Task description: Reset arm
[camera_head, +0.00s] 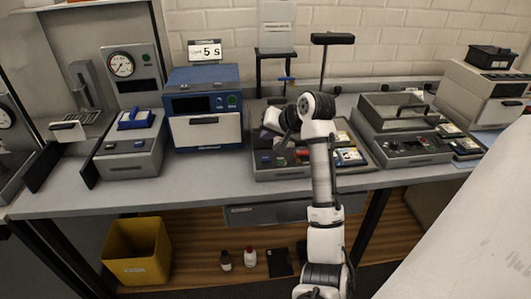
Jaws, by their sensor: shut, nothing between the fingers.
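My white and black arm rises from the bottom of the head view and bends left at a black elbow joint. My gripper (270,134) is small and partly hidden by the arm's own links; it looks shut and empty. It is above the left part of the middle grey station (262,174) on the bench. I cannot tell the exact gap between the gripper and the station.
A blue and white machine (204,128) stands left of my arm. A yellow bin (137,250) and small bottles (250,257) are on the lower shelf. Bare bench (200,182) shows along the front.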

